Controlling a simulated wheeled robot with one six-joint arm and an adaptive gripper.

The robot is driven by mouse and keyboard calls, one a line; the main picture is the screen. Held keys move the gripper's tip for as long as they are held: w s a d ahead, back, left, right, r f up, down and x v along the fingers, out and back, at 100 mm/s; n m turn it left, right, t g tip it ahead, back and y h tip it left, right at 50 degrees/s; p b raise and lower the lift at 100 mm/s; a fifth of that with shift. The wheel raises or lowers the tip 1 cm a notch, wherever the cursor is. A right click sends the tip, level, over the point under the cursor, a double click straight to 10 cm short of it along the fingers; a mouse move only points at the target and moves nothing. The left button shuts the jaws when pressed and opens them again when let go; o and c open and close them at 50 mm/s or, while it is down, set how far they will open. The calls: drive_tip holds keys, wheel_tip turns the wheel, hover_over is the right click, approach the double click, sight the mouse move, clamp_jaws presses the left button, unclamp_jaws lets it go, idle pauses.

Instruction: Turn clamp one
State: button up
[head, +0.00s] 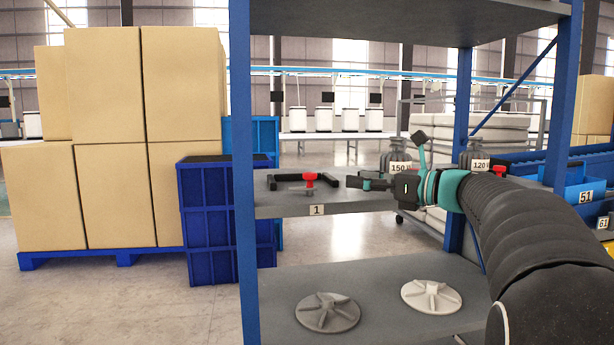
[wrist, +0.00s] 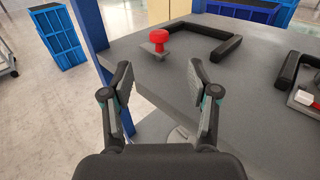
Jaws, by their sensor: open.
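My gripper (head: 352,183) is to the right of the knob in the head view. In the wrist view my gripper (wrist: 159,75) is open and empty, its fingertips apart from the knob.
Blue posts (head: 243,150) frame the shelf. A second black bracket (wrist: 288,75) with a red-and-white part (wrist: 306,98) lies at right in the wrist view. Blue crates (head: 215,220) stand left.

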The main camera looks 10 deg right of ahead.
sight(315, 174)
drive_tip(key=x, duration=1.3)
drive_tip(key=shift+a, duration=0.2)
clamp_jaws()
